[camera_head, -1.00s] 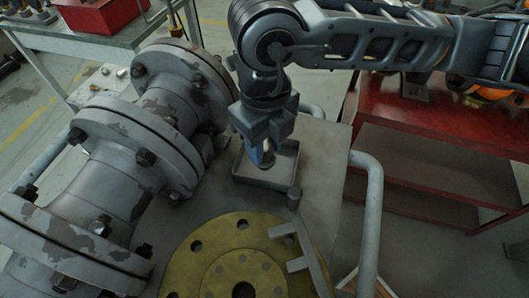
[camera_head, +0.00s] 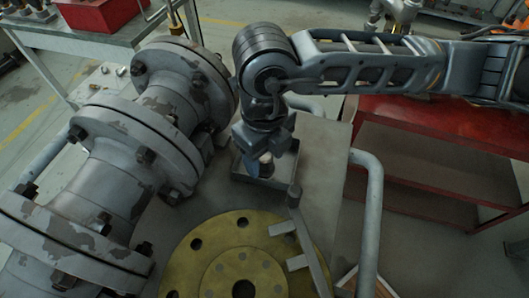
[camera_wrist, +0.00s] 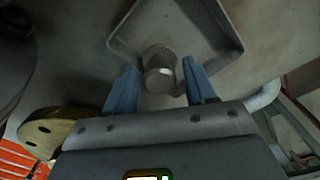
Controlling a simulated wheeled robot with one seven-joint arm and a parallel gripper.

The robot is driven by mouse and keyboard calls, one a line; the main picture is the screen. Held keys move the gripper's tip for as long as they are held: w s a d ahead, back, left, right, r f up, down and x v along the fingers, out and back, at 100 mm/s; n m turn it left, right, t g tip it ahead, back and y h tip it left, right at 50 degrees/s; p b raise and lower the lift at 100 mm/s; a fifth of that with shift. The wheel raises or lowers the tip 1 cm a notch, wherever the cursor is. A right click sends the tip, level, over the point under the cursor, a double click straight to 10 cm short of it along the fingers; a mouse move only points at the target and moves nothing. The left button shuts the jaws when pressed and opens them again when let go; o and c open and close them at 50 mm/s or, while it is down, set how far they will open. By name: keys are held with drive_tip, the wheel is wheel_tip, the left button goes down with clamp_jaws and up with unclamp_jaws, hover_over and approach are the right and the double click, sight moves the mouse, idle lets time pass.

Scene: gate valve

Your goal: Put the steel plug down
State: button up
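The steel plug (camera_wrist: 160,72) is a short grey cylinder between my gripper's fingers in the wrist view. My gripper (camera_wrist: 161,72) has two blue fingers, one on each side of the plug, with a narrow gap visible on both sides. It looks open around the plug. The plug is at the near edge of a shallow grey square tray (camera_wrist: 226,58), and its contact with the tray floor is hard to make out. In the head view, my gripper (camera_head: 265,160) points down into the tray (camera_head: 262,183) and mostly hides the plug.
A large flanged grey pipe valve (camera_head: 125,170) stands close on the left. A yellow round flange (camera_head: 200,262) with a grey bar tool (camera_head: 305,235) is in front of the tray. A grey handrail (camera_head: 370,220) and a red shelf (camera_head: 430,135) are to the right.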

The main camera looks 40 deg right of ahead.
drive_tip(key=shift+o, duration=0.3)
drive_tip(key=shift+r, duration=0.1)
drive_tip(key=shift+r, duration=0.2)
wheel_tip(320, 180, up, 12)
drive_tip(key=shift+f, duration=0.15)
idle(0.6)
